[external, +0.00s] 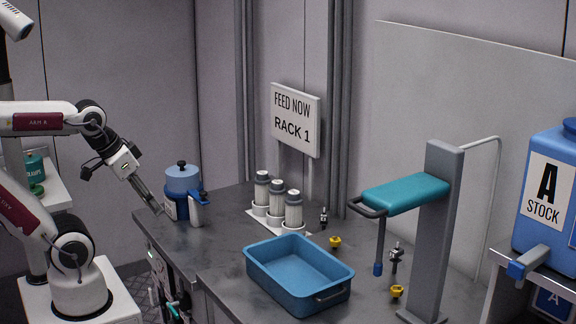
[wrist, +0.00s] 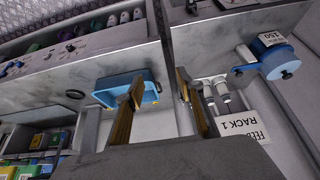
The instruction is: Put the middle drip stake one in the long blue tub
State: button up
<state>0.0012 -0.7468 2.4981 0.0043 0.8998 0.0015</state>
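The long blue tub (external: 282,291) stands on the grey counter with nothing visible inside it. It also shows in the wrist view (wrist: 110,82), partly behind a finger. I cannot say for sure which things are the drip stakes. Three white ribbed cylinders (external: 277,198) stand in a row on a white base behind the tub.
A blue pot-like container (external: 182,180) stands at the counter's left end, near my gripper. A teal-topped arm (external: 405,194) on a grey post (external: 438,230) overhangs the right side. A RACK 1 sign (external: 295,120) is at the back.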

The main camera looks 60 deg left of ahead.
jog(key=w+a+r+m+y, duration=0.1)
jog(key=w+a+m+y, duration=0.1)
jog(key=w+m, duration=0.35)
jog(key=w+a+r+m+y, duration=0.1)
jog(key=w+a+m+y, duration=0.15)
jog(key=w, duration=0.65)
jog(key=w+d+m+t+y, duration=0.1)
jog(key=w+d+m, duration=0.25)
jog(key=w, duration=0.45)
jog(key=w+d+m+t+y, duration=0.1)
jog(key=w+d+m+t, duration=0.1)
jog(key=w+m, duration=0.5)
jog(key=m+t+h, duration=0.5)
jog(key=m+h, duration=0.1)
jog(key=m, duration=1.1)
send_near(393, 252)
jog(key=shift+y, duration=0.25)
jog(key=x, duration=0.4)
jog(key=shift+w+d, duration=0.15)
jog(key=shift+d, duration=0.1)
jog(key=shift+f, duration=0.1)
jog(key=shift+x, duration=1.25)
